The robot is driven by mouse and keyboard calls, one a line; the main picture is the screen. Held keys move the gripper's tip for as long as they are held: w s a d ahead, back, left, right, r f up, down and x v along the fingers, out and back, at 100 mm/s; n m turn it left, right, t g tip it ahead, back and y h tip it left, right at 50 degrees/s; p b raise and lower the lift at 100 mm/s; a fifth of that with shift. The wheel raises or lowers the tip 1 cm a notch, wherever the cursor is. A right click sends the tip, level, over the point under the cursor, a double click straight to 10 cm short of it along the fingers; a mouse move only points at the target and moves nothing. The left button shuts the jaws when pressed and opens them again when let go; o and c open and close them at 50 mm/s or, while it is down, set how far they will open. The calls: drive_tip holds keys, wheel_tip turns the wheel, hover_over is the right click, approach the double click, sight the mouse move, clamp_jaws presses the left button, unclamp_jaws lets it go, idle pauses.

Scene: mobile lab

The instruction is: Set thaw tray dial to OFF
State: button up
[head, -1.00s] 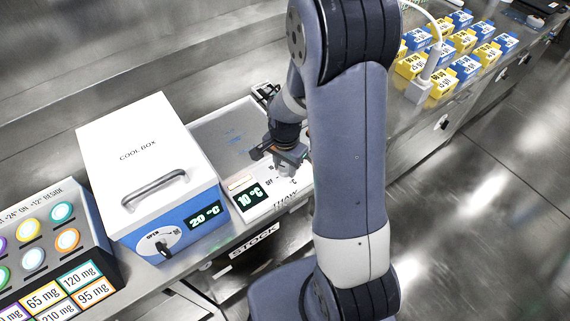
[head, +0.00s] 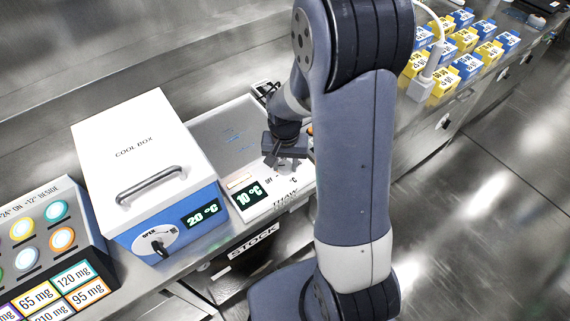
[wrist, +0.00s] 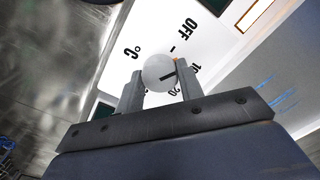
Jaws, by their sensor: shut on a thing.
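The thaw tray (head: 221,126) is a shallow metal tray with a white front panel, right of the cool box. Its display (head: 249,194) reads 10 °C. In the wrist view its dial (wrist: 157,68) is a round grey knob with a dark mark that points toward the 10 label (wrist: 195,67). The OFF label (wrist: 184,33) is printed farther up. My gripper (wrist: 160,82) has one finger on each side of the dial and is shut on it. In the head view my gripper (head: 284,157) is over the panel and hides the dial.
The white and blue cool box (head: 145,150), reading 20 °C, stands close on the left. A dose panel with coloured buttons (head: 52,250) is farther left. Blue and yellow cartons (head: 465,65) stand on the counter to the right. Open floor lies at the right.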

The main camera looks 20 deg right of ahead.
sight(285, 165)
drive_tip(key=n+b, duration=0.1)
drive_tip(key=n, duration=0.4)
drive_tip(key=shift+n, duration=0.3)
idle(0.4)
drive_tip(key=o, duration=1)
wheel_tip(285, 165, up, 11)
drive_tip(key=shift+f, duration=0.1)
wheel_tip(285, 165, down, 11)
drive_tip(key=shift+r, duration=0.1)
idle(0.5)
